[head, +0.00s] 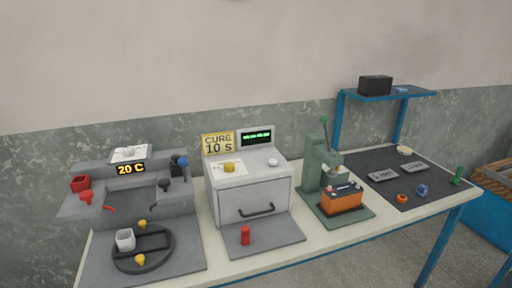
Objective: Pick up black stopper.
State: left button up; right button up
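I cannot make out for sure which thing is the black stopper. A small dark piece (164,184) sits at the right of the grey station with the "20 C" display (131,169). A dark block (176,166) with a blue part (183,160) stands just behind it. Both are too small to tell their exact shape. Neither of my grippers is in the head view.
A grey cure oven (252,196) stands mid-table, with a red cylinder (245,236) on the mat before it. A green press (321,165) stands by an orange battery (342,201). A dark mat (385,191) with small parts lies right, near a blue shelf (415,93).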

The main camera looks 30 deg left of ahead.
aim_at(175, 158)
jog(key=u, duration=1.55)
jog(key=l+z, duration=0.15)
